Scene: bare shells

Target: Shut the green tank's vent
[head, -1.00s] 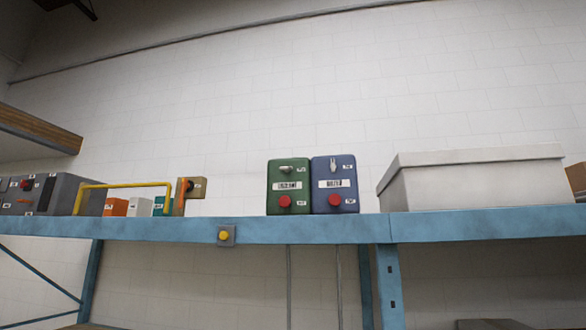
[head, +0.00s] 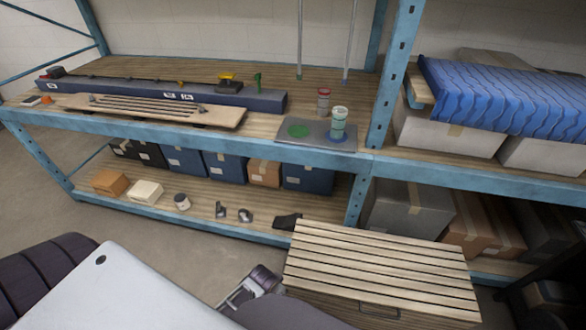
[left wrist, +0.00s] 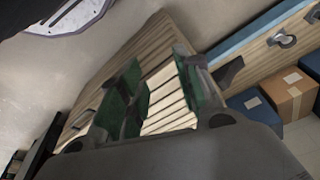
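The green tank and its vent are in neither view now; the head view looks down at the lower shelves. Two thin grey pipes, the left one (head: 299,40) and the right one (head: 351,40), come down behind the middle shelf. My left gripper (left wrist: 157,95) shows in the left wrist view with its green-padded fingers apart and nothing between them. It faces the slatted wooden crate (left wrist: 165,115). My right gripper cannot be made out.
The slatted crate (head: 380,265) stands before the blue-framed shelf (head: 310,158). A grey tray (head: 318,132) carries a green disc (head: 298,131) and a pale green-and-white container (head: 338,122) over a blue disc. A red-lidded jar (head: 323,100) stands behind.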

